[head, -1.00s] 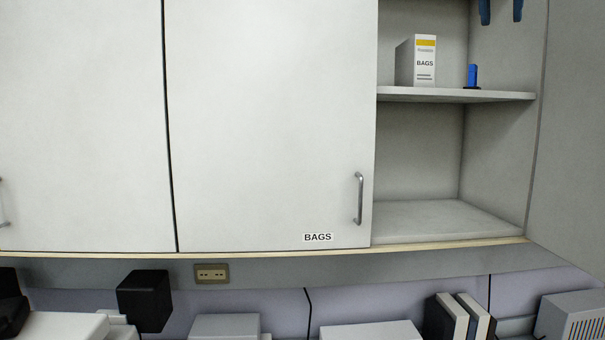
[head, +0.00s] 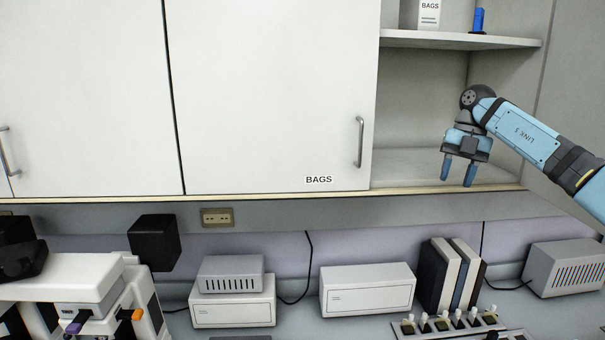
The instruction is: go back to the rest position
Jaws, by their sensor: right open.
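My right gripper (head: 459,172) is in the head view at the right, at the end of the blue arm that comes in from the right edge. Its two blue fingers point down, are apart and hold nothing. In the picture it lies over the lower opening of the open cupboard (head: 420,105), above the bench. My left gripper is not in view.
The cupboard shelf (head: 455,41) carries a BAGS box (head: 428,16) and a small blue object (head: 478,20). Below are grey boxes (head: 366,290), upright binders (head: 437,278), a rack of small items (head: 450,322) and a white instrument (head: 75,275) at left.

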